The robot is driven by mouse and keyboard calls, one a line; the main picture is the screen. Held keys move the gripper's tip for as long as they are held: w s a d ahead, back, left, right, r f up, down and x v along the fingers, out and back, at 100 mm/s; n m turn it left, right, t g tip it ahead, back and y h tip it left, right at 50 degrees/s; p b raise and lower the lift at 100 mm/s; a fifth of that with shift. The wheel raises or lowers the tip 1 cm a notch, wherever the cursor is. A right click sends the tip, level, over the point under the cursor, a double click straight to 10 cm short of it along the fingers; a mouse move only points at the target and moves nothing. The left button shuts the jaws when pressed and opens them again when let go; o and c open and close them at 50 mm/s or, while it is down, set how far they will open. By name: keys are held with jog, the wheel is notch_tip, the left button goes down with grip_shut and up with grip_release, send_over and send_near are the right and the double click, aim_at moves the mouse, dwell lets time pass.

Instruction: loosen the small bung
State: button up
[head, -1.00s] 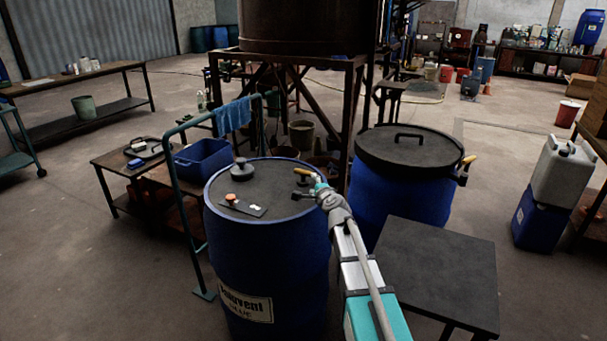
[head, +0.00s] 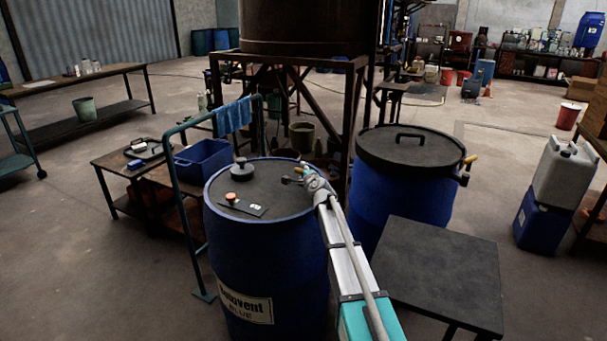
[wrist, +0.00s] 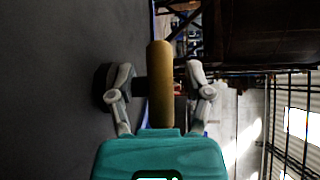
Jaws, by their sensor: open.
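A blue drum (head: 262,265) stands upright with a dark lid. Near the lid's right edge is a small dark fitting (head: 288,181), partly hidden by my gripper (head: 299,176). I take it to be the small bung. In the wrist view a yellow-brown bar (wrist: 160,95) on a dark stem lies between the two grey fingers of my gripper (wrist: 159,75). The fingers are open, one on each side, with gaps visible. A dark round base (wrist: 103,84) shows behind the left finger, at the dark lid surface.
On the lid are a black knob (head: 241,171), an orange-red piece (head: 231,197) and a small plate (head: 251,209). A second lidded drum (head: 395,203) and a low dark table (head: 440,270) stand to the right. A green rail (head: 181,205) stands left.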

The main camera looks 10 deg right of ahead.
grip_shut()
dwell(0.4)
jog(key=shift+n+g+y, duration=0.3)
jog(key=shift+n+y, duration=0.6)
jog(key=shift+y, duration=0.4)
jog(key=shift+w+n+g+y, duration=0.1)
jog(key=shift+n+g+y, duration=0.8)
jog(key=shift+n+y, duration=0.7)
jog(key=n+g+y, duration=0.4)
jog(key=y, duration=0.1)
jog(key=shift+g, duration=0.3)
jog(key=n+g+y, duration=0.1)
jog(key=n+g, duration=0.1)
jog(key=g, duration=0.1)
jog(key=n+g+y, duration=0.1)
jog(key=n+g, duration=0.2)
jog(key=g, duration=0.1)
jog(key=shift+y, duration=0.3)
jog(key=shift+s+n+g, duration=0.2)
jog(key=shift+n+g, duration=0.8)
jog(key=shift+g, duration=0.25)
jog(key=shift+s+n+g, duration=0.15)
jog(key=shift+n+g, duration=0.85)
jog(key=shift+g, duration=0.25)
